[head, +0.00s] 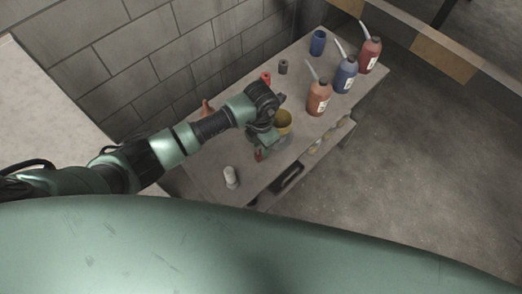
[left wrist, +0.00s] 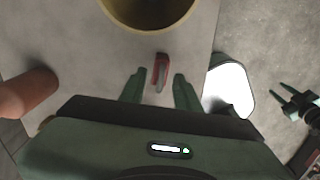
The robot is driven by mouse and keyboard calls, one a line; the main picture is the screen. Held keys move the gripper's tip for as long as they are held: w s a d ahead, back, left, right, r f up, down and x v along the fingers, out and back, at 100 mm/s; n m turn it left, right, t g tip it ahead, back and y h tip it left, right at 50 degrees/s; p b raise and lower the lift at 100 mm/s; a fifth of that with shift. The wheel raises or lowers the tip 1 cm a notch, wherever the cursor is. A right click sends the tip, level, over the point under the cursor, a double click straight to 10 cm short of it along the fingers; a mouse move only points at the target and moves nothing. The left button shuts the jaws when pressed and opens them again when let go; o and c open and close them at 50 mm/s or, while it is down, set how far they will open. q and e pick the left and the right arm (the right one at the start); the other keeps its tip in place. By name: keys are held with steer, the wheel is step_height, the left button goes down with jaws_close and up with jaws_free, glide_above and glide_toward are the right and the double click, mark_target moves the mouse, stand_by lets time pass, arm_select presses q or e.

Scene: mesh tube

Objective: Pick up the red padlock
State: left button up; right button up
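The red padlock (left wrist: 161,70) lies on the tabletop in the left wrist view, with a grey part along its side. It also shows as a small red patch (head: 258,156) in the head view, beside my left gripper (head: 263,142) and partly hard to make out. In the left wrist view my left gripper (left wrist: 159,88) is open. Its two green fingers stand apart, one to each side of the padlock, with a gap on both sides. My right gripper (left wrist: 280,100) shows at the right edge of that view, its fingers apart and empty.
A yellow-brown round container (head: 283,121) stands close to the padlock. A white can (head: 231,177) and an orange-brown object (left wrist: 28,93) stand to either side. Three spouted bottles, including a blue one (head: 345,75), stand farther back. A block wall (head: 170,60) borders the table.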

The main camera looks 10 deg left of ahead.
arm_select(q)
steer(key=shift+f, duration=0.35)
jaws_close()
stand_by(1.2)
